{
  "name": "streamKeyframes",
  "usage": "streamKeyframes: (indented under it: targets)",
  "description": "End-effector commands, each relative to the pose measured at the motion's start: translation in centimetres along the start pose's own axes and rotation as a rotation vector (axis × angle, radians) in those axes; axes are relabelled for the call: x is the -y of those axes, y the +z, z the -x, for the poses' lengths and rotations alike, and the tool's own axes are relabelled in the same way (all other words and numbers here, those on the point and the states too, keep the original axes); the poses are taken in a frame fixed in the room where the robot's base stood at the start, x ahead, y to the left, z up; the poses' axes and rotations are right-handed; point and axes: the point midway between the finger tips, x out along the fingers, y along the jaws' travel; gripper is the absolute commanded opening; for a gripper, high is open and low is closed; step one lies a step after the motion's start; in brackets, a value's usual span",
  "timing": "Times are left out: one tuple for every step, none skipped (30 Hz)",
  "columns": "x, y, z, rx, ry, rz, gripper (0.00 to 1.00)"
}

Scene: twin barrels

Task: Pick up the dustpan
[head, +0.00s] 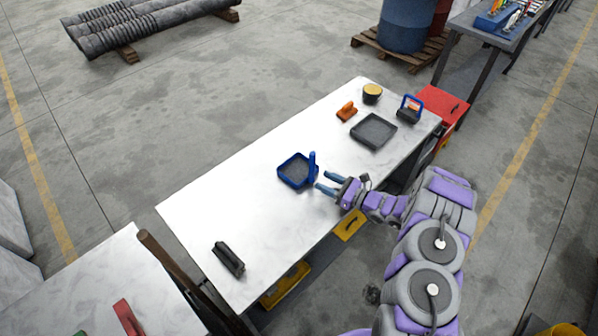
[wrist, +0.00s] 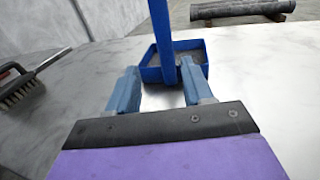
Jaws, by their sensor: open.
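The blue dustpan (head: 294,180) lies on the white table, with its short blue handle standing up at its right side. In the wrist view the dustpan (wrist: 203,62) is straight ahead, its upright handle rising between and beyond my fingertips. My gripper (head: 322,182) is open and empty, just right of the handle in the head view. In the wrist view my gripper's two blue fingers (wrist: 157,82) are spread apart, with bare table between them. The fingers look close to the handle, but I cannot tell whether they touch it.
The white table (head: 235,200) has clear room around the dustpan. A dark brush (head: 228,259) lies at the near left. At the far right are a dark tray (head: 373,131), an orange tool (head: 347,110), a round tin (head: 372,93) and a blue-handled item (head: 410,108).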

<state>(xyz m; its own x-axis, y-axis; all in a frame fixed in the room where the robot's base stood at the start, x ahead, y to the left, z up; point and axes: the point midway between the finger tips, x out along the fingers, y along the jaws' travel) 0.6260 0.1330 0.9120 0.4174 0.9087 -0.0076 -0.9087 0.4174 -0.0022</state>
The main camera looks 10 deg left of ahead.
Motion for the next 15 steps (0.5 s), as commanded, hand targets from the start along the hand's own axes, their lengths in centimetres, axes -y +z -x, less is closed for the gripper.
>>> streamKeyframes:
  targets:
    - [0.1, -0.1, -0.6, 0.002, 0.000, 0.000, 0.51]
    - [0.2, 0.0, -0.8, 0.003, 0.000, -0.001, 0.51]
    - [0.2, 0.0, -1.2, 0.004, -0.001, -0.002, 0.51]
    - [0.3, 0.0, -1.4, 0.005, -0.002, -0.002, 0.51]
    - [0.3, 0.1, -1.5, 0.006, -0.002, -0.003, 0.51]
    - [0.4, 0.1, -1.6, 0.007, -0.002, -0.004, 0.51]
    - [0.4, 0.1, -1.7, 0.008, -0.002, -0.004, 0.51]
    - [0.4, 0.1, -1.7, 0.009, -0.002, -0.004, 0.51]
    - [0.5, 0.2, -1.9, 0.009, -0.002, -0.004, 0.51]
    - [0.5, 0.2, -2.2, 0.008, -0.002, -0.003, 0.51]
    - [0.5, 0.2, -2.5, 0.008, -0.002, -0.003, 0.51]
    - [0.5, 0.2, -3.1, 0.006, -0.001, -0.001, 0.51]
    - [0.5, 0.3, -3.6, 0.005, -0.002, -0.001, 0.51]
    - [0.5, 0.3, -4.2, 0.003, 0.000, 0.000, 0.51]
    - [0.6, 0.4, -4.9, 0.002, 0.000, 0.000, 0.51]
